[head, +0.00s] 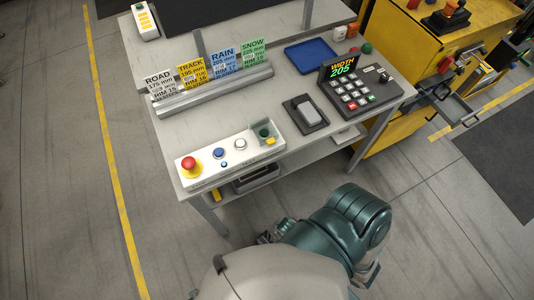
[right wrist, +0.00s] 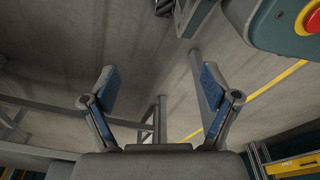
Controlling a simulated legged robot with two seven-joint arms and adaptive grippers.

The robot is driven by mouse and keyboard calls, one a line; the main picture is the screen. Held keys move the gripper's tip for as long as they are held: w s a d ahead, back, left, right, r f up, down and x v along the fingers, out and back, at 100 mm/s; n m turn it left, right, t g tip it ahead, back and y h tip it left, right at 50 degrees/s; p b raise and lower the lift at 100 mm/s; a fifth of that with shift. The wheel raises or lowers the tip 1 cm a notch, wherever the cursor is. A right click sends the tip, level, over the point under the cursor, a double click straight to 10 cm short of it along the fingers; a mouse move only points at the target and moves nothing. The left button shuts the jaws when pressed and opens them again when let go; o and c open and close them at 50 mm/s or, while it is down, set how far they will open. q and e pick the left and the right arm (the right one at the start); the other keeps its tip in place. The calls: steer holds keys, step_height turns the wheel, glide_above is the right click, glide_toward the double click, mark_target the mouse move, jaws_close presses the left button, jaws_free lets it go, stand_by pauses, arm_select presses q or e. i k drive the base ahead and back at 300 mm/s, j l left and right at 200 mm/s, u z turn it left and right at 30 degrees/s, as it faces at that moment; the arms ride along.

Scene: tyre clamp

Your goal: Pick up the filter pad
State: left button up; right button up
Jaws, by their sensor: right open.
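A pale grey rounded pad (head: 309,114) sits in a dark tray on the grey workbench, left of the black keypad. It may be the filter pad; I cannot tell for sure. Nothing is touching it. My right gripper (right wrist: 158,75) is open in the right wrist view, its two blue-lined fingers wide apart with nothing between them. Behind the fingers are bare floor and metal frame bars. In the head view my teal arm is low in front of the bench, and its fingers cannot be made out. My left gripper is not in view.
The workbench (head: 222,125) carries a white button panel (head: 228,162), a rack of sign cards (head: 205,95), a blue tray (head: 311,55) and a keypad with a display (head: 355,92). A lower shelf shows beneath. A yellow cabinet (head: 400,45) stands right. Floor left is clear.

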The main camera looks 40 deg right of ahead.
mark_target(342, 137)
steer(key=z, duration=2.25)
steer(key=i+l+u, duration=0.1)
steer(key=l, duration=0.25)
steer(key=i, duration=0.05)
